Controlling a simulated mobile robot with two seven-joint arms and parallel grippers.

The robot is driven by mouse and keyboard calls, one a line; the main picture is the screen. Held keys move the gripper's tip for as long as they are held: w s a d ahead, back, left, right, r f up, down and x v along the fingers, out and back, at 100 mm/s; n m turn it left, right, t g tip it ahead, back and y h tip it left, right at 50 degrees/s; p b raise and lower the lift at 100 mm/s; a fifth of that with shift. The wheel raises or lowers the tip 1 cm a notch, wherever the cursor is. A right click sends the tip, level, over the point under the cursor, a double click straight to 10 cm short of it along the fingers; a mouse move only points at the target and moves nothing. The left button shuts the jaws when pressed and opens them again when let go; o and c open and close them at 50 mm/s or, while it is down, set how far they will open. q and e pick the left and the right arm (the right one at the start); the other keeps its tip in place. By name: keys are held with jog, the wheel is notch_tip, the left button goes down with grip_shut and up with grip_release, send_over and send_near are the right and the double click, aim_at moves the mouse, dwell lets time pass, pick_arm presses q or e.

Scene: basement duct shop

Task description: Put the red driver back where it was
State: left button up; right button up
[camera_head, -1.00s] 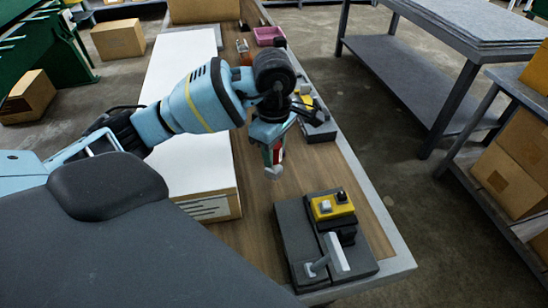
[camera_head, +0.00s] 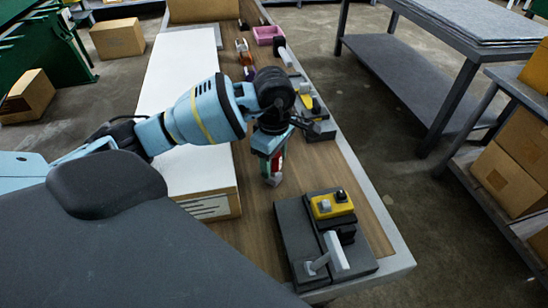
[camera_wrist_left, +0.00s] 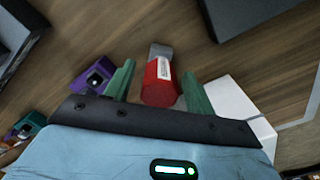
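The red driver (camera_head: 281,164), with a white label and a grey end, is at my left gripper (camera_head: 270,148) in the head view, above the wooden bench top (camera_head: 258,215). In the left wrist view the red driver (camera_wrist_left: 160,82) lies between the two green fingers of my left gripper (camera_wrist_left: 158,85). The fingers stand apart, with a visible gap between the driver and the left finger, so the gripper looks open around it. I cannot tell whether the driver's grey end touches the bench. My right gripper is not in view.
A dark grey fixture with a yellow block (camera_head: 331,205) stands at the bench's near end. A long white box (camera_head: 207,178) lies left of the gripper. A purple thing (camera_wrist_left: 92,82) is beside the left finger. A pink bin (camera_head: 268,35) stands farther back.

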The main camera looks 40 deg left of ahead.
pick_arm(q)
notch_tip(320, 180, up, 12)
jog(key=shift+r+p, duration=0.2)
jog(key=shift+p, duration=0.25)
jog(key=shift+c, duration=0.4)
dwell(1.2)
